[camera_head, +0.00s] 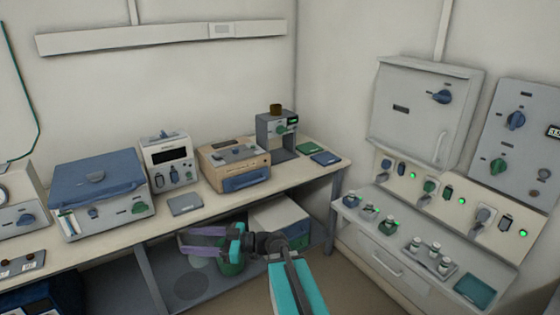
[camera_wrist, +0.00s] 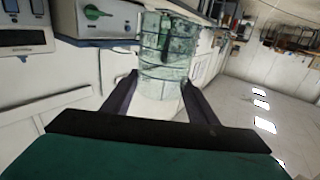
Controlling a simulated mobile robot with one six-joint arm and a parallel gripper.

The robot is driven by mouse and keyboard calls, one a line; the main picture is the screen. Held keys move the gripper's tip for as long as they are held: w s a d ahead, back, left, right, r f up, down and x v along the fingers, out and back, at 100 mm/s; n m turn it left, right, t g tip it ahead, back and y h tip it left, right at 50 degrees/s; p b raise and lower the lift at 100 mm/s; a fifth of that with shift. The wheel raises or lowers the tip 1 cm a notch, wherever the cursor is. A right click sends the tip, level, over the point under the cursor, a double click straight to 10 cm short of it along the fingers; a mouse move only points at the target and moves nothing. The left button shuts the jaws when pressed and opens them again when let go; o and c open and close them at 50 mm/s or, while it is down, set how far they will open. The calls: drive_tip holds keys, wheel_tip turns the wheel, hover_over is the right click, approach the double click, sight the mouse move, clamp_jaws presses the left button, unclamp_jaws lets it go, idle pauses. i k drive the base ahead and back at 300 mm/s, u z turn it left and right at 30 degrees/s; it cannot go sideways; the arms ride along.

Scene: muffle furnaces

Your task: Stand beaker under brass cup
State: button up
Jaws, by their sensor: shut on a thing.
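The beaker (camera_wrist: 162,45) is clear glass with dark markings, in the wrist view between the two dark fingers of my gripper (camera_wrist: 159,82). My gripper is shut on it. In the head view my gripper (camera_head: 184,241) is in front of the bench, pointing left, with purple fingers; the glass is hard to make out there.
The bench (camera_head: 110,234) carries a blue-lidded box (camera_head: 97,182), a meter (camera_head: 168,160), a tan instrument (camera_head: 233,163) and flat green (camera_head: 306,147) and blue (camera_head: 326,158) pads. A right-hand counter (camera_head: 385,243) holds small jars.

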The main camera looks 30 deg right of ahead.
sight(278, 155)
drive_tip(key=u, duration=0.1)
drive_tip(key=k, duration=0.65)
drive_tip(key=z, duration=1.05)
drive_tip(key=i, duration=1.8)
drive_tip(key=z, duration=0.05)
